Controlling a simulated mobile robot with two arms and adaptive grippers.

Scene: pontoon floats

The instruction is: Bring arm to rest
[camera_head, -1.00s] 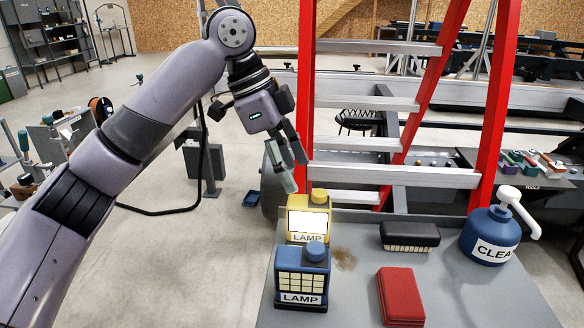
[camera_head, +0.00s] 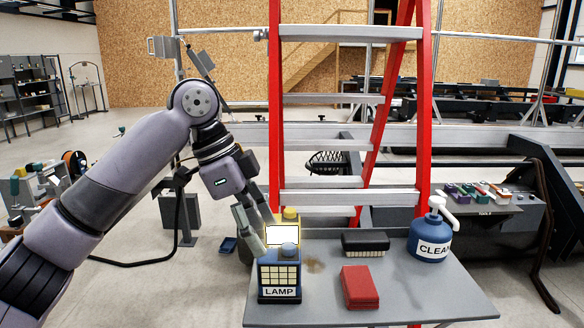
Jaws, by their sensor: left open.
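My left arm comes in from the left, and its gripper (camera_head: 254,222) hangs above and behind the left end of the grey table (camera_head: 455,292). The gripper is open, with nothing seen between its fingers. The blue lamp (camera_head: 279,274) stands upright on the table's left side, just in front of the gripper. I cannot tell whether a finger touches either lamp. My right gripper is not in view.
A red block (camera_head: 359,287), a black brush (camera_head: 365,241) and a blue CLEAN pump bottle (camera_head: 430,240) stand on the table. A red stepladder (camera_head: 275,130) rises behind it. Shelves (camera_head: 35,92) stand far left. The floor between is mostly open.

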